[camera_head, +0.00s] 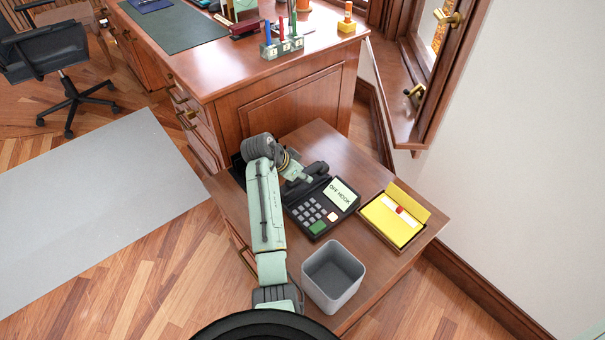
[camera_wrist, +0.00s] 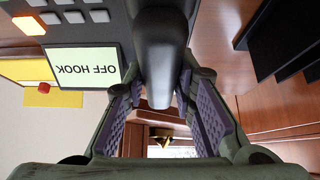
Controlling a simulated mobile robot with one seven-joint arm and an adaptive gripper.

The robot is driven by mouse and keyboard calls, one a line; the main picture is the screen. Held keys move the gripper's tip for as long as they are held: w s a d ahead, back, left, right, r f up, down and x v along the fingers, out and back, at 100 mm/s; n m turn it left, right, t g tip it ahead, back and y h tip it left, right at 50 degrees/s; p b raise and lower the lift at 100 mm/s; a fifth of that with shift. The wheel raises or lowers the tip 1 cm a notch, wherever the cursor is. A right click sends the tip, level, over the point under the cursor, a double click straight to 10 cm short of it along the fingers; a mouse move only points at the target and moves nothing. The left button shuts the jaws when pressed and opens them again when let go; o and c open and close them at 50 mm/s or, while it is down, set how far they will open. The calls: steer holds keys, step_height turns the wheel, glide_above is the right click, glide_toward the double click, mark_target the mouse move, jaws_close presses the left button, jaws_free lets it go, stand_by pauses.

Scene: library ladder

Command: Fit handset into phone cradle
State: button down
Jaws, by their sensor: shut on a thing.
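The black desk phone (camera_head: 322,207) sits on the low side table, with a keypad, a green key and a pale display reading OFF HOOK. The display (camera_wrist: 84,67) also shows in the wrist view, upside down. My gripper (camera_head: 304,179) is at the phone's far left side, shut on the dark handset (camera_wrist: 160,50). The handset lies between the purple-padded fingers in the wrist view. Its far end (camera_head: 318,168) shows past my gripper in the head view. My gripper and the handset hide the cradle, so I cannot tell whether the handset is seated.
A yellow box (camera_head: 393,216) with an open lid is right of the phone. A grey bin (camera_head: 332,276) stands at the near side of the table (camera_head: 345,146). A black slotted object (camera_wrist: 283,40) is at the right in the wrist view. The large desk (camera_head: 215,70) is behind.

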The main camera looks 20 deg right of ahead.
steer(key=shift+f+b, duration=0.7)
steer(key=shift+f, duration=0.4)
steer(key=c, duration=1.2)
jaws_free()
steer(key=shift+c, duration=0.2)
steer(key=v, duration=1.2)
steer(key=shift+a, duration=0.1)
steer(key=shift+s, duration=0.1)
